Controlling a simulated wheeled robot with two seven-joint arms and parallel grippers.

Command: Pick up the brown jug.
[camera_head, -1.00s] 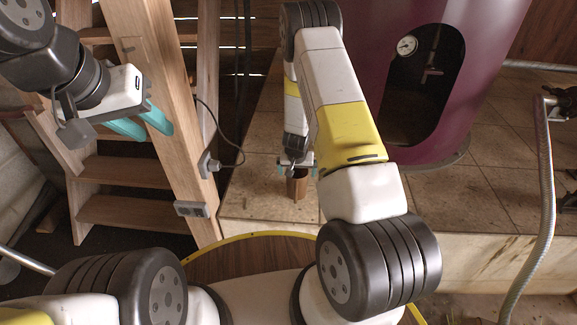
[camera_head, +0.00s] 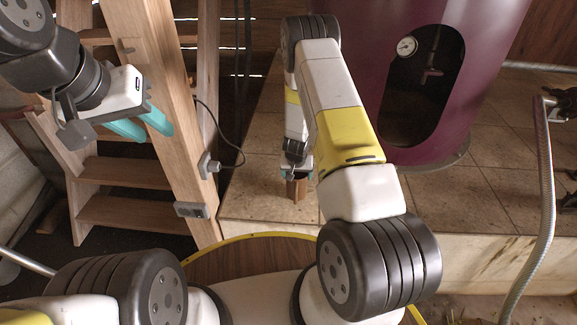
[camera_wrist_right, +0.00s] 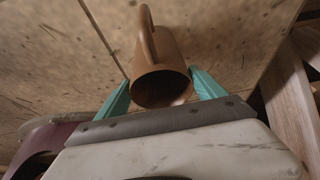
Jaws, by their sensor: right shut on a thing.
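The brown jug (camera_head: 297,190) stands on the tiled platform, partly covered by my right gripper (camera_head: 298,174) in the head view. In the right wrist view the brown jug (camera_wrist_right: 158,55) shows its dark open mouth and a handle along its upper side. The teal fingers of my right gripper (camera_wrist_right: 162,90) lie on both sides of the jug, shut on its body near the mouth. My left gripper (camera_head: 142,124) is at the upper left, away from the jug, its teal fingers apart and empty.
A purple still (camera_head: 490,60) with a gauge and a dark opening stands behind my right arm. Wooden steps (camera_head: 125,171) are at the left. A socket and cable (camera_head: 210,166) are left of the jug. A metal hose (camera_head: 545,190) is at the right. Bare tiles (camera_head: 255,190) surround the jug.

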